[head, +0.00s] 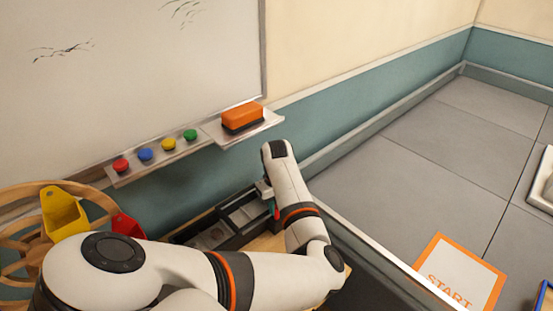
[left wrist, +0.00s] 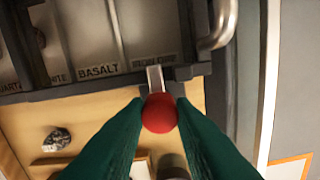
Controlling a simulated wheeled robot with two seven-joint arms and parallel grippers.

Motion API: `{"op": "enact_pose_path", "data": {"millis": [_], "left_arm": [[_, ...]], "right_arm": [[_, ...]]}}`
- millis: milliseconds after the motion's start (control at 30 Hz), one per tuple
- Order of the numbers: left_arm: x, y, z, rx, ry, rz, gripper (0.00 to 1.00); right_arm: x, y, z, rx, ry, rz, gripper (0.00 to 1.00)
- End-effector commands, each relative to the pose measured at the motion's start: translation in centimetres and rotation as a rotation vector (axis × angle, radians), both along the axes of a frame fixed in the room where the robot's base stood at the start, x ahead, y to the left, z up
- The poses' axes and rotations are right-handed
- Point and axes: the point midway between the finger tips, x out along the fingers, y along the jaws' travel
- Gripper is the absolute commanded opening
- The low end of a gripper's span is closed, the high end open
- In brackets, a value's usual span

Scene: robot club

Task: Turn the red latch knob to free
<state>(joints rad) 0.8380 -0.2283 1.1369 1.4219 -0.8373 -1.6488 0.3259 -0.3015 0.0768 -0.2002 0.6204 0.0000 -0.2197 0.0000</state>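The red latch knob (left wrist: 159,113) is a round red ball in the left wrist view, below a metal latch plate (left wrist: 155,78) on the dark front edge of a labelled sample case (left wrist: 85,87). The green fingers of my left gripper (left wrist: 160,108) lie on both sides of the knob and appear to touch it. In the head view my left gripper (head: 271,205) is at the case's right end, mostly hidden by my arm. The case (head: 215,232) shows there with grey compartments. My right gripper is in neither view.
A metal handle (left wrist: 218,25) stands close to the right of the latch. A dark speckled stone (left wrist: 57,140) lies on the wooden surface. A pen tray (head: 200,143) with coloured magnets and an orange eraser (head: 242,115) hangs above.

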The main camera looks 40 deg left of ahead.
Motion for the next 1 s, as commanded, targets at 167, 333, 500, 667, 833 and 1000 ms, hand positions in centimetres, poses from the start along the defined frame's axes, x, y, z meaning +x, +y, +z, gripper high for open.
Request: {"op": "enact_pose_path", "data": {"millis": [167,333,500,667,833,1000], "left_arm": [[0.0,0.0,0.1,0.000,0.001,0.001,0.00],[0.0,0.0,0.2,-0.001,0.001,0.023,0.00],[0.0,0.0,0.4,0.000,0.001,0.094,0.00],[0.0,0.1,0.5,0.000,0.002,0.208,0.00],[0.0,0.1,0.4,0.001,0.002,0.365,0.00],[0.0,0.1,0.4,0.000,0.001,0.526,0.00]], "right_arm": [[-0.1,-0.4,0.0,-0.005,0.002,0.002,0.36],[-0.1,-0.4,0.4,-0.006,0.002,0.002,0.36],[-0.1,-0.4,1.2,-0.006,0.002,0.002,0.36],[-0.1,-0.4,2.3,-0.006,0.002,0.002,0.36],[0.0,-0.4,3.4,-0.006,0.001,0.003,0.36],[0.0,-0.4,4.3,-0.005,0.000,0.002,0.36]]}}
